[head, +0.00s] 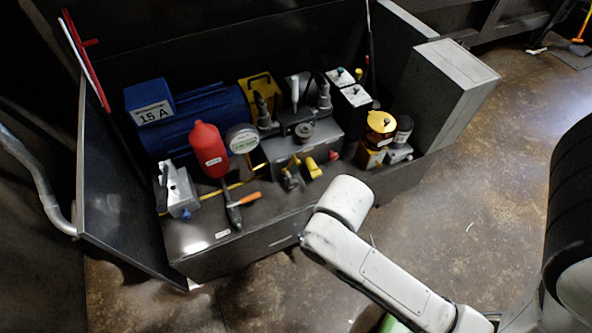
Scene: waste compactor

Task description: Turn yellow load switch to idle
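The compactor's open power unit shows in the head view. A short yellow handle (313,168) sticks out at the front of the grey valve block (300,150), beside a dark fitting. A round yellow cap (381,122) stands farther right. I cannot tell from this view which yellow part is the load switch, and no idle marking is readable. My white arm reaches in from the lower right, and its rounded link ends just in front of the unit, to the lower right of the yellow handle. My gripper's fingers do not show.
A blue motor (205,120) labelled 15 A, a red cylinder (209,150) and a round gauge (242,139) stand at left. An orange-tipped lever (245,200) lies near the front edge. A tall grey box (443,90) stands at right. The floor in front is mostly clear.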

